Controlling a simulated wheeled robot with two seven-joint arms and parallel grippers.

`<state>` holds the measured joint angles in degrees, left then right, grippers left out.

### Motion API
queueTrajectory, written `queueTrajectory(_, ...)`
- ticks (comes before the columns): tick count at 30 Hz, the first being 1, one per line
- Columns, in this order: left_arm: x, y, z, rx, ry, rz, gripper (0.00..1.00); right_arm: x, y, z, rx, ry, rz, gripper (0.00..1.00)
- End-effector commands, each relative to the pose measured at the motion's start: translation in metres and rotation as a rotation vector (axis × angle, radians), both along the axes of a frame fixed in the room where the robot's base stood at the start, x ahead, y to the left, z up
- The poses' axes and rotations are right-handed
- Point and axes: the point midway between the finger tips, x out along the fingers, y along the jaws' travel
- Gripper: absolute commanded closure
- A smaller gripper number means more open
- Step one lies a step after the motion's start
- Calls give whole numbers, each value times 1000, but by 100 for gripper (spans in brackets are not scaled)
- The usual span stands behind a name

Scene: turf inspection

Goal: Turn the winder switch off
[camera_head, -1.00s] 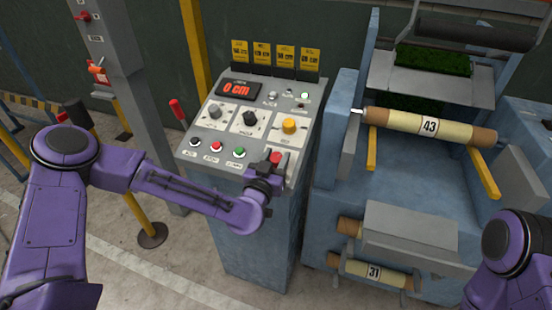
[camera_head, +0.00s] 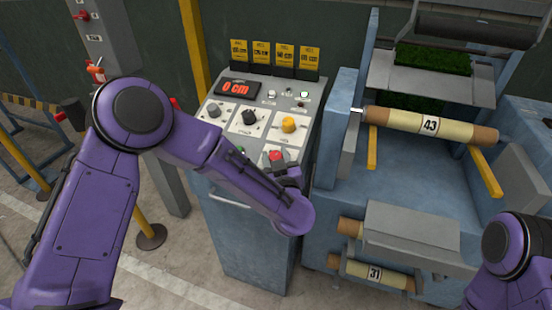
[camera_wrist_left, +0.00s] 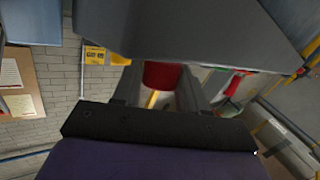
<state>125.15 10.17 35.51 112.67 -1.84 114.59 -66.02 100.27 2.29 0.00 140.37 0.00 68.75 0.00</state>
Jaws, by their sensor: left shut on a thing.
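The control console (camera_head: 238,200) stands in the middle of the head view with a sloped grey top. A red switch knob (camera_head: 277,155) sits at its lower right corner; its label is too small to read, so I cannot confirm it is the winder switch. My left gripper (camera_head: 275,162) is at this knob, with its wrist below and to the right of it. In the left wrist view the fingers are shut on the red knob (camera_wrist_left: 161,75). My left arm hides most of the console's lower row of buttons. My right gripper is out of view.
The blue machine with roll 43 (camera_head: 430,125) stands close on the right. A grey post (camera_head: 115,50) stands at the left.

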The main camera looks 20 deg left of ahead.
Motion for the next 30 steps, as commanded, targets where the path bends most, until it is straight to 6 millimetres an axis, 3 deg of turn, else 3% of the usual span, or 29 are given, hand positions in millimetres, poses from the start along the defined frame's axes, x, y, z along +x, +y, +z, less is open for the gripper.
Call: queueTrajectory(30, 4, -1, 3, -308, 5, 837, 89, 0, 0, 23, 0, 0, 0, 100)
